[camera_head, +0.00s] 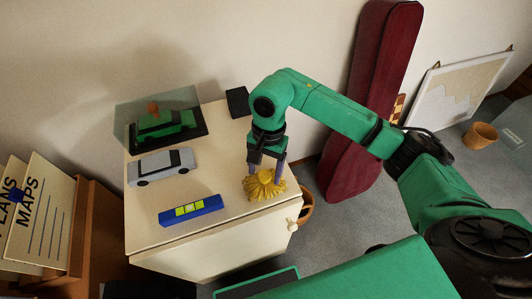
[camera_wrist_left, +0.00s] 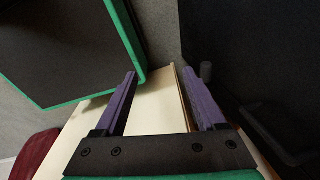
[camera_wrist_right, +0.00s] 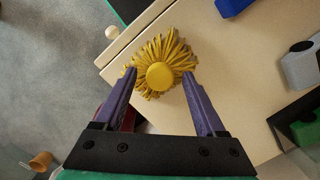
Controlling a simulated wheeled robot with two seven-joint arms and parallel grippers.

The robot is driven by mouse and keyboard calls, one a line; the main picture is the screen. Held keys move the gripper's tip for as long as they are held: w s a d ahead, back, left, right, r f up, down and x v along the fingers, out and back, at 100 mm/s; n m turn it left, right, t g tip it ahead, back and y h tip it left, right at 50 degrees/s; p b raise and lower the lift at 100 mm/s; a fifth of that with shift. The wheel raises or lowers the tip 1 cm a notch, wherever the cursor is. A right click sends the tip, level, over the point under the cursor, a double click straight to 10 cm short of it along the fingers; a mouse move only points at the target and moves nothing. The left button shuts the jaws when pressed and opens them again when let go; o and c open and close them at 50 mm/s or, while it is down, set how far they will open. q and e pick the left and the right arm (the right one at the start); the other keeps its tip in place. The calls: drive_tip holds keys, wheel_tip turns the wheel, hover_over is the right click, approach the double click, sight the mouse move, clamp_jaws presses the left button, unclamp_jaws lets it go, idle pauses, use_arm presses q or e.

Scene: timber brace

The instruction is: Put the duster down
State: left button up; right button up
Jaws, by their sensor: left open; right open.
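The yellow duster (camera_head: 264,186) rests on the right side of the cream cabinet top (camera_head: 234,221), its strands spread out. My right gripper (camera_head: 266,168) is over it, pointing down, with its fingers apart. In the right wrist view the duster (camera_wrist_right: 160,50) shows its round yellow knob (camera_wrist_right: 160,76) between the open fingertips, and I see no clear grip on it. My left gripper (camera_wrist_left: 160,73) is open and empty in the left wrist view, with a pale surface beyond it. The left gripper is not seen in the head view.
A blue level (camera_head: 190,210), a grey model car (camera_head: 161,166) and a glass case with a green car (camera_head: 160,125) stand left on the cabinet. A small black box (camera_head: 237,101) is at the back. A dark red case (camera_head: 371,90) leans on the wall.

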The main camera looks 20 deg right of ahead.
wheel_tip(320, 180, up, 10)
drive_tip(key=w+d+b, duration=0.1)
drive_tip(key=shift+r+b, duration=0.15)
drive_tip(key=shift+b, duration=0.15)
drive_tip(key=shift+w, duration=0.15)
